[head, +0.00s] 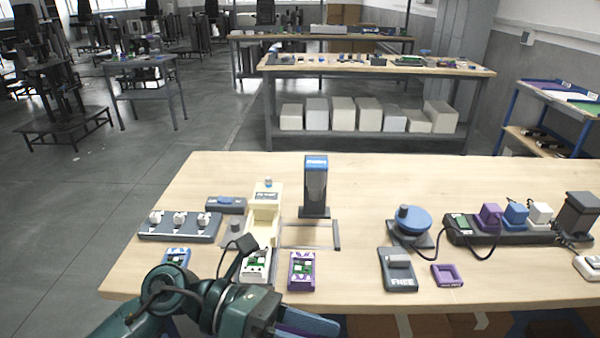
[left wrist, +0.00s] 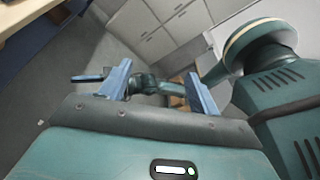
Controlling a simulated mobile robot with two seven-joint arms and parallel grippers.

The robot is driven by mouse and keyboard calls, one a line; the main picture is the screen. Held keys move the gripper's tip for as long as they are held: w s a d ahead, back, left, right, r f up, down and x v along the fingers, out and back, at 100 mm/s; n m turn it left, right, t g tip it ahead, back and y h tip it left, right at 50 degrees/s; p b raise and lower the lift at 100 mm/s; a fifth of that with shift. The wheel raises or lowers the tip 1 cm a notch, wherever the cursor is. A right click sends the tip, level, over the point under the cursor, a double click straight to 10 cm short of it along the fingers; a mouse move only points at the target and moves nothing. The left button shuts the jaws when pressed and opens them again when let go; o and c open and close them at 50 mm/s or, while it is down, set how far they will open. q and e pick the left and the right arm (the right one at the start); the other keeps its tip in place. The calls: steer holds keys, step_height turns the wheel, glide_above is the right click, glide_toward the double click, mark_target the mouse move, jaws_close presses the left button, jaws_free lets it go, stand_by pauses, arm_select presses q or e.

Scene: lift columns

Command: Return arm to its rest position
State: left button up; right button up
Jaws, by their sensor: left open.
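My left arm comes in at the bottom left of the head view. My left gripper (head: 308,323) is low at the front edge of the wooden table (head: 350,175), with a blue finger showing; the rest is cut off by the frame. In the left wrist view my left gripper (left wrist: 160,92) has its two blue fingers spread apart. No object shows between the fingertips. Behind them are grey floor, cabinets and a teal and dark jointed part. My right gripper does not show in either view.
On the table near my left arm are a white-and-green device (head: 256,266), a purple device (head: 302,271), a cream dispenser (head: 264,212) and a dark stand (head: 315,188). A blue disc device (head: 411,221) and a grey FREE block (head: 398,270) sit further right. The table's back strip is clear.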

arm_select(q)
steer(key=w+a+f+n+t+y, duration=0.1)
steer(key=w+a+n+t, duration=0.35)
steer(key=n+t, duration=0.85)
steer(key=w+a+f+n+t+y, duration=0.2)
steer(key=w+n+t, duration=0.45)
steer(key=n, duration=1.05)
steer(key=s+a+f+n+g+y, duration=0.1)
steer(key=s+a+f+n+y, duration=0.2)
steer(key=f+n, duration=0.2)
steer(key=s+a+f+n+g+y+p, duration=0.1)
steer(key=s+a+f+n+g+y, duration=0.1)
steer(key=f, duration=0.8)
steer(key=s+a+f+n+g+y, duration=0.2)
steer(key=s+a+f+n+y, duration=0.2)
steer(key=s+f+n, duration=0.2)
steer(key=f+n, duration=0.1)
steer(key=n, duration=0.1)
steer(key=shift+s+a+f+n+y, duration=0.15)
steer(key=shift+a+f+n+y, duration=0.15)
steer(key=shift+f+n+y, duration=0.1)
